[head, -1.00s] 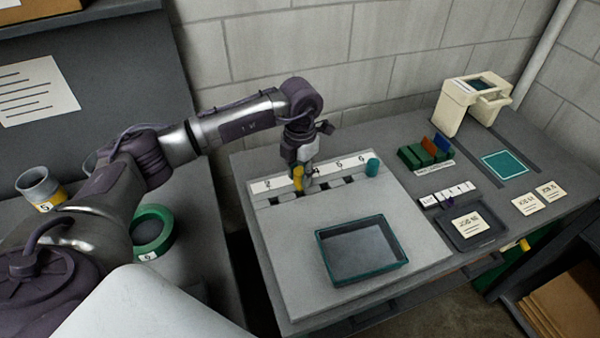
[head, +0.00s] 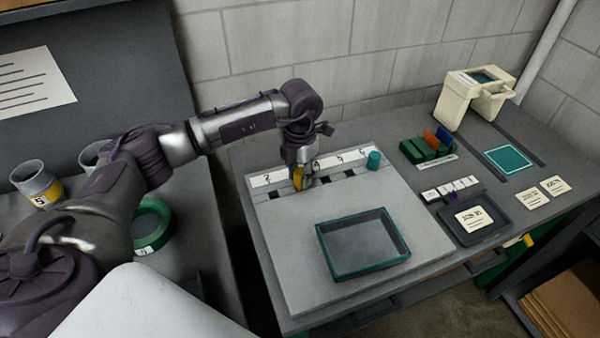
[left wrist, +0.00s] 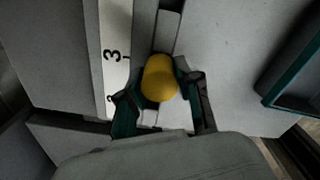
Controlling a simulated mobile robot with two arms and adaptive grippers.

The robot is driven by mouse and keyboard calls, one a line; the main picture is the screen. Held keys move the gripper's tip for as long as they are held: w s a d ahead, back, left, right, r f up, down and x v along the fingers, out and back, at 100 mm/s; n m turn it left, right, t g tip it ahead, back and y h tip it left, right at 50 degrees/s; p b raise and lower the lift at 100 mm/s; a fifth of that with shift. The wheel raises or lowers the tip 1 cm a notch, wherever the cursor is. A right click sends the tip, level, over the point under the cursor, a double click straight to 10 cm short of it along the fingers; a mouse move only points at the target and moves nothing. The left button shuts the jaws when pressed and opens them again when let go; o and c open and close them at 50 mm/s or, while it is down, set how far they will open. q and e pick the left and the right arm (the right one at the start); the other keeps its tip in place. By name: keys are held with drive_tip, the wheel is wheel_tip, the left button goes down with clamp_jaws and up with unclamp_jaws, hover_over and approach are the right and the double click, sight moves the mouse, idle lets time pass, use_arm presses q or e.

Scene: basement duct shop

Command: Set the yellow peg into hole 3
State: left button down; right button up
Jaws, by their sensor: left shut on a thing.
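My left gripper (head: 302,181) is shut on the yellow peg (head: 296,176), upright over the row of square holes in the grey board (head: 290,245). In the left wrist view the yellow peg (left wrist: 159,78) sits between the fingers of the left gripper (left wrist: 162,90). The printed 3 (left wrist: 113,55) shows beside and slightly ahead of the peg there; in the head view the arm hides it. The peg's lower end and the hole under it are hidden, so I cannot tell whether it is in a hole. My right gripper is not in view.
The numbered white strip (head: 268,179) runs behind the holes. A teal cylinder (head: 373,160) stands at its right end. A teal-rimmed tray (head: 327,261) lies on the board's front part. Coloured blocks (head: 427,147) and a cream device (head: 455,103) stand to the right.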

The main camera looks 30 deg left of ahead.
sight(300, 172)
use_arm(q)
drive_tip(key=shift+f+b, duration=0.45)
drive_tip(key=shift+f, duration=0.25)
drive_tip(key=c, duration=0.7)
unclamp_jaws()
wheel_tip(300, 172, up, 12)
drive_tip(key=shift+r, duration=0.1)
